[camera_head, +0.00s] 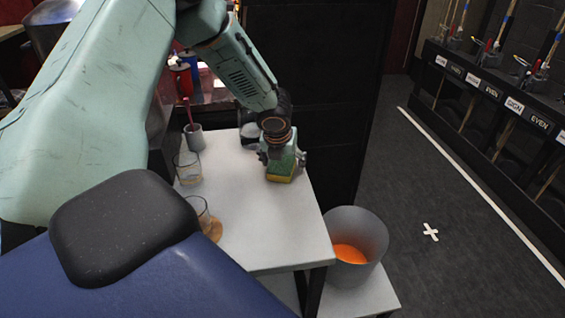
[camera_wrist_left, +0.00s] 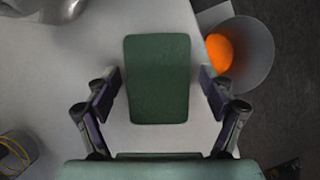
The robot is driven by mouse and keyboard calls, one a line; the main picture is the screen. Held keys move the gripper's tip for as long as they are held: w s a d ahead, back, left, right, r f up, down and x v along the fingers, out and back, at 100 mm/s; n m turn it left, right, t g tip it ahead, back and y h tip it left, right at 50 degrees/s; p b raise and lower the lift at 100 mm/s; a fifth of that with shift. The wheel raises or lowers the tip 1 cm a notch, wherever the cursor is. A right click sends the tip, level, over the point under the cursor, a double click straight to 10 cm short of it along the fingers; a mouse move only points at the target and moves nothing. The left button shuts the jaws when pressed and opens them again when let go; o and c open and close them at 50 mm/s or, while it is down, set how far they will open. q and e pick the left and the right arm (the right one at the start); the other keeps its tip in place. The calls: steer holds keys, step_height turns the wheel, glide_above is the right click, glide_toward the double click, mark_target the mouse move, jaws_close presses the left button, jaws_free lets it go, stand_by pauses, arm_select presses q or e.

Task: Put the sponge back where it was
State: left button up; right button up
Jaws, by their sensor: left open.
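The sponge (camera_wrist_left: 158,80) shows from above in the left wrist view as a dark green block with rounded corners. In the head view the sponge (camera_head: 280,176) shows a green top and a yellow lower part, on or just above the white table (camera_head: 258,232). My left gripper (camera_wrist_left: 162,82) is open, with one finger on each side of the sponge and a visible gap on both sides. In the head view my left gripper (camera_head: 283,158) is over the sponge and hides part of it. My right gripper is not in view.
Two glasses (camera_head: 187,168) (camera_head: 203,212) stand along the table's left edge, near a grey cup (camera_head: 194,137) holding a red stick. A grey bin (camera_head: 372,236) with something orange inside stands right of the table, lower down. The table's front middle is clear.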

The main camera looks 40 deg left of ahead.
arm_select(q)
steer(key=p+v, duration=0.2)
steer(key=v, duration=1)
steer(key=shift+p, duration=0.35)
steer(key=b+x, duration=0.3)
steer(key=x, duration=1)
steer(key=shift+d, duration=0.1)
steer(key=shift+r, duration=0.8)
steer(key=shift+r+p, duration=0.25)
steer(key=shift+p, duration=0.1)
steer(key=shift+s+r, duration=0.2)
steer(key=shift+w+f, duration=0.1)
